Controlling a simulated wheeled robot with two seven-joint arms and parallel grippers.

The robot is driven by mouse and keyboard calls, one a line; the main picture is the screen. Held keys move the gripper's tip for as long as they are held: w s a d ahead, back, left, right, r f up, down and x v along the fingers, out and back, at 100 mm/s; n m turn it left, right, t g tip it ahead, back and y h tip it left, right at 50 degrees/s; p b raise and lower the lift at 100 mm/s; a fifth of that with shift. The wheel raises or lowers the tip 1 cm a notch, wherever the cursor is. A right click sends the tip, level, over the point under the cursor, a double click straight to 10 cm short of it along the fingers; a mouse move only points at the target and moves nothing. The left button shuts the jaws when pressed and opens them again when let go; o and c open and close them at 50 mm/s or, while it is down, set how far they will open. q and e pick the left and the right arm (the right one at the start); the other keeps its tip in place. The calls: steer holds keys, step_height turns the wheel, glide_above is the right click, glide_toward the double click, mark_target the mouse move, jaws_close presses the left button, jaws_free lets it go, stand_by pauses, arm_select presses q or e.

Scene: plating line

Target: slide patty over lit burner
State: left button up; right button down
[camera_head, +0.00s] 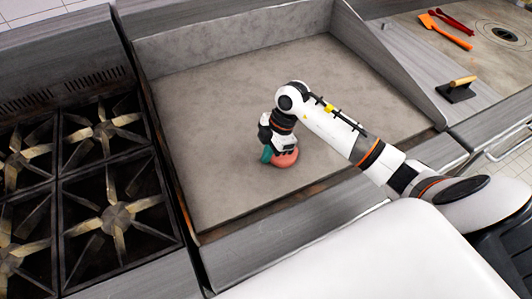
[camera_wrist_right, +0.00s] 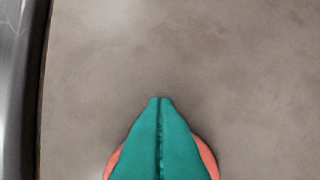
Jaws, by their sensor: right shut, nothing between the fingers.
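In the right wrist view the shut fingers (camera_wrist_right: 160,100) cover most of the patty (camera_wrist_right: 209,156), whose orange edges show on both sides. I cannot tell whether the fingers touch it. No flame shows on the stove burners (camera_head: 117,217) at the left, so I cannot tell which burner is lit. My left gripper is not in view.
Raised metal walls bound the griddle at the back and sides. A counter at the right holds an orange spatula (camera_head: 446,31), red tongs (camera_head: 457,20) and a wooden-handled press (camera_head: 458,91). The griddle behind the patty is clear.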

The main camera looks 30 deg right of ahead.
mark_target(306, 147)
steer(key=d, duration=0.9)
steer(key=s+d, duration=0.1)
steer(key=d, duration=0.4)
steer(key=shift+f+b, duration=0.1)
steer(key=shift+b, duration=0.2)
steer(key=d+b, duration=0.1)
steer(key=d, duration=0.3)
steer(key=d+b, duration=0.1)
steer(key=d, duration=0.3)
steer(key=d+b, duration=0.1)
steer(key=d, duration=0.3)
steer(key=shift+s+d, duration=0.2)
steer(key=shift+s, duration=0.2)
steer(key=shift+r, duration=0.25)
steer(key=b+v, duration=0.2)
steer(key=v, duration=0.9)
steer(key=shift+d+r, duration=0.2)
steer(key=shift+r, duration=0.15)
